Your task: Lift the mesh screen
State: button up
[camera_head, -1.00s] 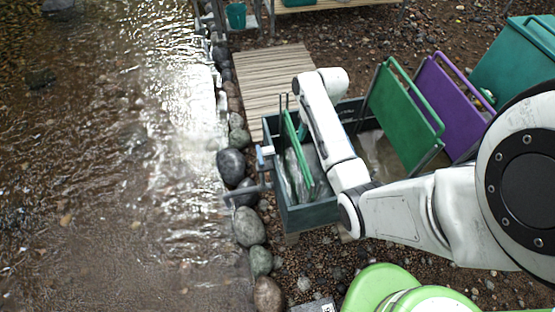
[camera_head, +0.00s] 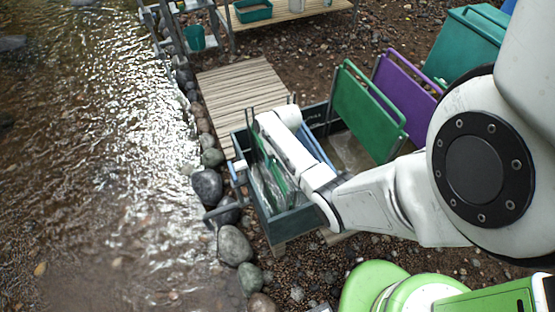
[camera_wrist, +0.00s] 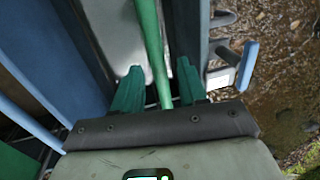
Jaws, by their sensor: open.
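A green-framed screen (camera_head: 257,150) stands upright in the dark open box (camera_head: 328,109) at the stream's edge, partly covered by my white arm in the head view. In the wrist view its green top bar (camera_wrist: 148,28) runs lengthwise between the two green fingers of my gripper (camera_wrist: 159,82). The fingers are apart, one on each side of the bar, with gaps visible. In the head view the fingers are hidden behind my arm. I cannot make out any mesh.
A blue frame (camera_head: 317,148) stands right of my forearm in the box. A larger green panel (camera_head: 362,112) and a purple-framed panel (camera_head: 412,82) lean further right. A slatted platform (camera_head: 240,92) lies behind the box. Rounded stones (camera_head: 207,186) and the stream lie left.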

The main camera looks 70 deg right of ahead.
jog(key=shift+c, duration=0.2)
jog(key=shift+d, duration=0.1)
grip_shut()
dwell(0.4)
